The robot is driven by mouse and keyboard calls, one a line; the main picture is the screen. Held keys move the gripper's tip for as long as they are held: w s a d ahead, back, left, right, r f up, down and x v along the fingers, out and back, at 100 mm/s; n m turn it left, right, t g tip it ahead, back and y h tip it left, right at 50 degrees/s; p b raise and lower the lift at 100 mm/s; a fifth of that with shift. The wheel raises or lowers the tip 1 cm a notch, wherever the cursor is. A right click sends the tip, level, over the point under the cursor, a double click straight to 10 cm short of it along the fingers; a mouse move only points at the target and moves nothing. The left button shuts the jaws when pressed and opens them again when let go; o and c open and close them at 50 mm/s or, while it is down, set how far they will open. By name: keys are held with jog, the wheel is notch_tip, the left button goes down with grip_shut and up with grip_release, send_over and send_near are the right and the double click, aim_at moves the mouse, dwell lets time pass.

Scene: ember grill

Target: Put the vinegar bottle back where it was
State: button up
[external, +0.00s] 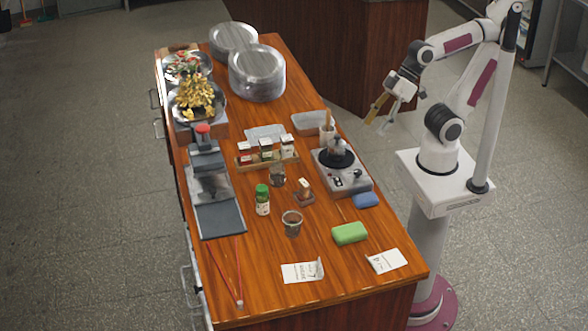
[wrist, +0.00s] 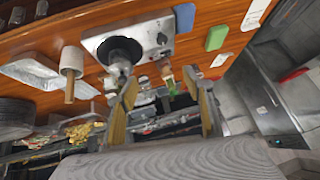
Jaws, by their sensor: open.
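My gripper (external: 383,112) is raised beside the counter's right side, beyond the hot plate. It is open and empty; its two tan fingers also show spread in the wrist view (wrist: 160,82). A bottle with a green cap and a pale label (external: 262,200) stands upright on the counter, right of the dark press. A wooden rack (external: 241,164) holds a row of small labelled jars (external: 266,149) behind it. I cannot read any label, so I cannot tell which is the vinegar bottle. My gripper is well apart from all of these.
Stacked plates (external: 257,75) stand at the back. The front left has some bare wood.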

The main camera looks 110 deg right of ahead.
jog(key=s+d+f+g+h, duration=0.1)
jog(key=s+d+f, duration=0.2)
jog(key=s+d, duration=0.2)
jog(key=shift+s+g+h, duration=0.4)
jog(key=shift+s, duration=0.7)
